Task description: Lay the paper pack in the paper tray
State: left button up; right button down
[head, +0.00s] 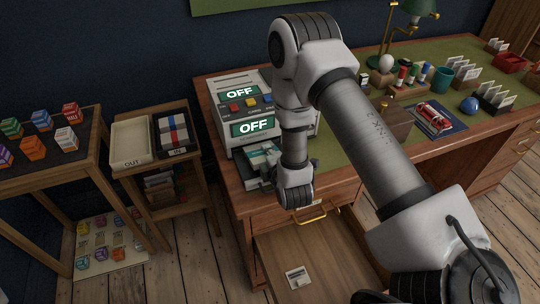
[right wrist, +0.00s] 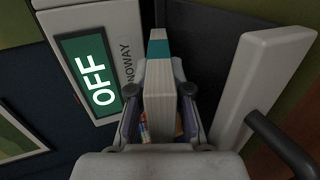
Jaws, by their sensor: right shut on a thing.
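The paper pack (right wrist: 157,85) is a white block with a teal band, seen in the right wrist view. My right gripper (right wrist: 158,95) is shut on it, with a finger on each side. In the head view my right gripper (head: 268,176) is low at the desk's front left, in front of a grey-white machine (head: 241,101) with two OFF displays. A white and teal patch beside the gripper seems to be the pack. I cannot tell for sure which part is the paper tray, or whether the pack touches it. My left gripper is not in view.
A stand left of the desk holds a pale OUT tray (head: 131,141) and a dark tray (head: 175,131) with banded contents. An open drawer (head: 325,262) juts out below the gripper. A wooden box (head: 395,121) and desk items stand to the right.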

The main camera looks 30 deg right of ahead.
dwell(0.3)
jog(key=c, duration=1)
grip_release()
jog(key=shift+s, duration=0.2)
jog(key=shift+s+a+r+p, duration=0.15)
jog(key=shift+s+a+p, duration=0.1)
jog(key=shift+s+p, duration=0.3)
jog(key=p+v, duration=0.1)
jog(key=v, duration=0.4)
jog(key=shift+s, duration=0.35)
jog(key=shift+w, duration=0.1)
jog(key=shift+w+r, duration=0.1)
jog(key=shift+r, duration=0.1)
